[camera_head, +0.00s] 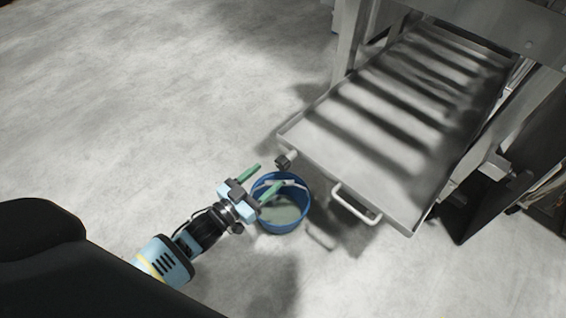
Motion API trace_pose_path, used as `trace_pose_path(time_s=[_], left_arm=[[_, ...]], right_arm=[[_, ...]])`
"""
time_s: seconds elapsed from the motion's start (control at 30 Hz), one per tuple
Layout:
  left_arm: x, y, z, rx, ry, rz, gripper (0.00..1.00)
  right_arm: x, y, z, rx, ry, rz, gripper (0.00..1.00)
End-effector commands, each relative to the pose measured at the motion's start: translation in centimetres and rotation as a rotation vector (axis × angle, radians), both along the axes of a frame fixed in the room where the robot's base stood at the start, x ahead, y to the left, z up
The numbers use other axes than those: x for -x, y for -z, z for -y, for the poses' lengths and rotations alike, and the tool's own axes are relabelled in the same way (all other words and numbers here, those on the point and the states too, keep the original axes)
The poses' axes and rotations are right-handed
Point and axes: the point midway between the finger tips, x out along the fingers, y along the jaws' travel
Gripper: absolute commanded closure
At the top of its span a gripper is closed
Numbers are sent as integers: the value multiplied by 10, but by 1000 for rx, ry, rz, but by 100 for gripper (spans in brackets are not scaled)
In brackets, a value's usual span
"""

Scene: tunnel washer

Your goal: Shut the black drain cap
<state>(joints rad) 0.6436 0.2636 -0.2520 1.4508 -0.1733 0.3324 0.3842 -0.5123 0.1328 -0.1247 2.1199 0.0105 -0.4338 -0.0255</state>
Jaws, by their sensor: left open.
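The drain fitting with a dark cap (284,162) sticks out at the near left corner of the metal tray (305,137). It is small in the head view, and I cannot tell whether the cap is open or shut. My left gripper (270,174) comes in from the lower left with its two green fingers spread apart. Nothing is between the fingers. The fingertips point toward the drain fitting and appear a short way from it. One finger overlaps the bucket's rim in the picture. My right gripper is not in view.
A blue bucket (306,205) with a pale handle and greyish contents stands on the floor below the tray corner. A metal handle (356,207) sticks out from the tray's front edge. Machine frame legs stand at the back and right. The concrete floor (130,110) at left is clear.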

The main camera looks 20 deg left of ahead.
Motion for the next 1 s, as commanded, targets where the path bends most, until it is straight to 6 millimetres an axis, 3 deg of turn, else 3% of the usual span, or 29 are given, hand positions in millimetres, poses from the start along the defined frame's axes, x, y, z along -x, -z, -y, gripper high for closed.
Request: trace_pose_path(time_s=[0.5, 0.87, 1.0], left_arm=[[-62, 2, 23, 0, 0, -2, 41], [-68, 1, 25, 0, 0, -1, 41], [-68, 1, 25, 0, 0, -1, 55]], right_arm=[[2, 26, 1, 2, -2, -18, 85], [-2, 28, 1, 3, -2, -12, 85], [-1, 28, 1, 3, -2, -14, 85]])
